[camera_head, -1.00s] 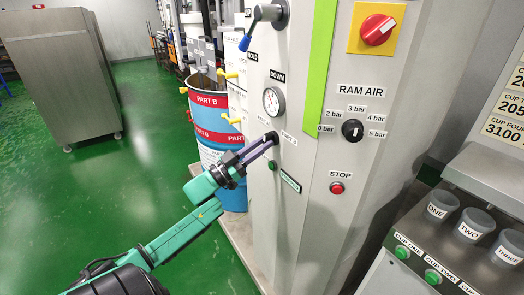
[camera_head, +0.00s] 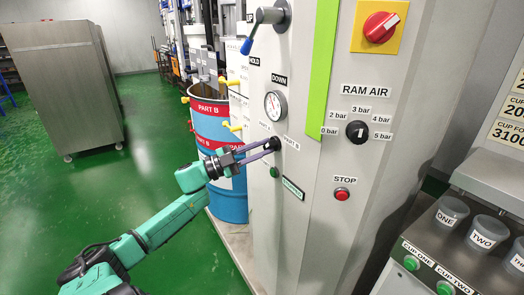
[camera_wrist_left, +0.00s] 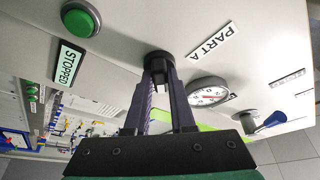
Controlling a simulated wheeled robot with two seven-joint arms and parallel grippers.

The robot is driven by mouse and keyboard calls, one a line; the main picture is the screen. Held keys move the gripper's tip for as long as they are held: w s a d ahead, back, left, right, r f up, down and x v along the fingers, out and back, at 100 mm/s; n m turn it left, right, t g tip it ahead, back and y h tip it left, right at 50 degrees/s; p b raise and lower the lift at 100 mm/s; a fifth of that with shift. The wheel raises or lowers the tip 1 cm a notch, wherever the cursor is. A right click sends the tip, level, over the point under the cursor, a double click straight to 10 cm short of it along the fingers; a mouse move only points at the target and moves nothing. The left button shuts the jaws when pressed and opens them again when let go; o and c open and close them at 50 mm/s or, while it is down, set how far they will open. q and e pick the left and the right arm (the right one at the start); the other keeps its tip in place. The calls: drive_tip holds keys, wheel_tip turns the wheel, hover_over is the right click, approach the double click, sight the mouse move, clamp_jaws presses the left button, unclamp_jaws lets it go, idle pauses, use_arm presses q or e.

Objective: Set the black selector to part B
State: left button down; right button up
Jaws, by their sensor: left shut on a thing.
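The black selector (camera_head: 276,143) is a small round knob on the grey machine panel, with a PART B label (camera_head: 291,143) to its right. In the left wrist view the selector (camera_wrist_left: 158,60) sits between my fingertips, with a PART A label (camera_wrist_left: 214,42) beside it. My left gripper (camera_head: 268,148) reaches in from the left and is shut on the selector. The fingers hide part of the knob, and I cannot tell which label it points to. My right gripper is in neither view.
A round gauge (camera_head: 273,105) is above the selector and a green button (camera_head: 274,172) below. The RAM AIR knob (camera_head: 357,131) and red STOP button (camera_head: 342,194) are to the right. A blue drum (camera_head: 215,135) stands behind my left gripper. Open green floor lies left.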

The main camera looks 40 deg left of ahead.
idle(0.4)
use_arm(q)
drive_tip(key=c, duration=0.8)
unclamp_jaws()
drive_tip(key=shift+o, duration=0.2)
drive_tip(key=b+v, duration=0.2)
drive_tip(key=v, duration=1.2)
drive_tip(key=shift+s+a, duration=0.2)
